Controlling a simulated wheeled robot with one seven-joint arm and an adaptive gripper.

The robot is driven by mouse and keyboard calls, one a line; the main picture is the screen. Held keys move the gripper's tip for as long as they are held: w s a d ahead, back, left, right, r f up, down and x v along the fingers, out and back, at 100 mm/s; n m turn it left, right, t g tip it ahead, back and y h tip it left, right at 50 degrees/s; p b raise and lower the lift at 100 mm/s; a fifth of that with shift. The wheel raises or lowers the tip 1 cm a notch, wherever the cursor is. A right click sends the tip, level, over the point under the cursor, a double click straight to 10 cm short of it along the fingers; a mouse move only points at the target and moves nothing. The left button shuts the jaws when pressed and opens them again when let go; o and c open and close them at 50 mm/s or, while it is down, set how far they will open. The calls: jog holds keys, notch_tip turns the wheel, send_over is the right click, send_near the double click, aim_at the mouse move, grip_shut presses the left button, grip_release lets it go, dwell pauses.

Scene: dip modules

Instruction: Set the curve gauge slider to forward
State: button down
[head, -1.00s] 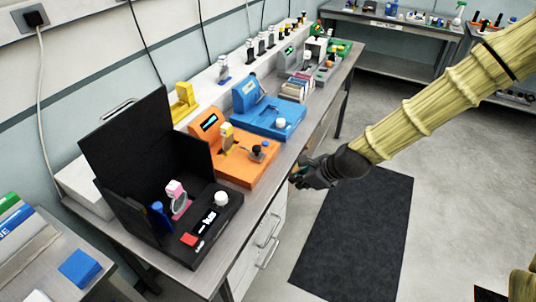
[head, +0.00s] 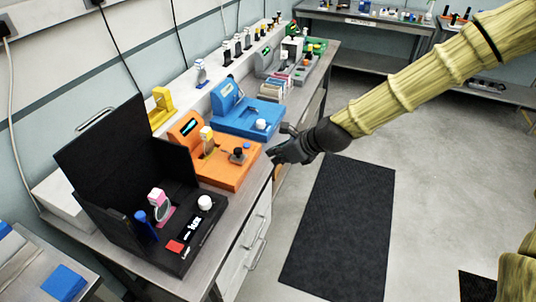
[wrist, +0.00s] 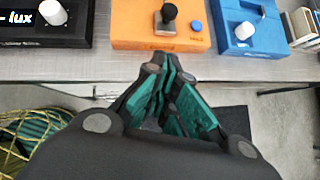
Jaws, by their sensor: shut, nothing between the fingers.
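No label in view names the curve gauge. The orange module (head: 225,176) on the bench has a lit display, a yellow-topped part and a black-knobbed lever (head: 238,155). In the wrist view this black knob (wrist: 169,13) stands on a grey plate beside a blue button (wrist: 197,27). Which way the lever is set, and whether it is the slider, I cannot tell. My gripper (head: 272,157) is shut and empty, just off the bench's front edge by the orange module. In the wrist view my gripper (wrist: 160,68) points at the module, apart from the knob.
A black module (head: 188,262) with a tall screen and a "lux" display stands to the left. A blue module (head: 245,118) with a white knob (head: 261,124) stands to the right. Drawers (head: 250,235) lie below the bench. The floor around the dark mat (head: 340,230) is clear.

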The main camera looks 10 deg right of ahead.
aim_at(243, 158)
jog(key=p+x, duration=0.3)
jog(key=x, duration=0.6)
jog(key=shift+a, duration=0.1)
jog(key=shift+w+a+p, duration=0.5)
jog(key=shift+w+a, duration=0.15)
jog(key=shift+w, duration=0.1)
jog(key=shift+w+a+f+p, duration=0.1)
jog(key=shift+w+a+p, duration=0.3)
jog(key=shift+w+a, duration=0.3)
jog(key=shift+w+a, duration=0.1)
jog(key=shift+w, duration=0.05)
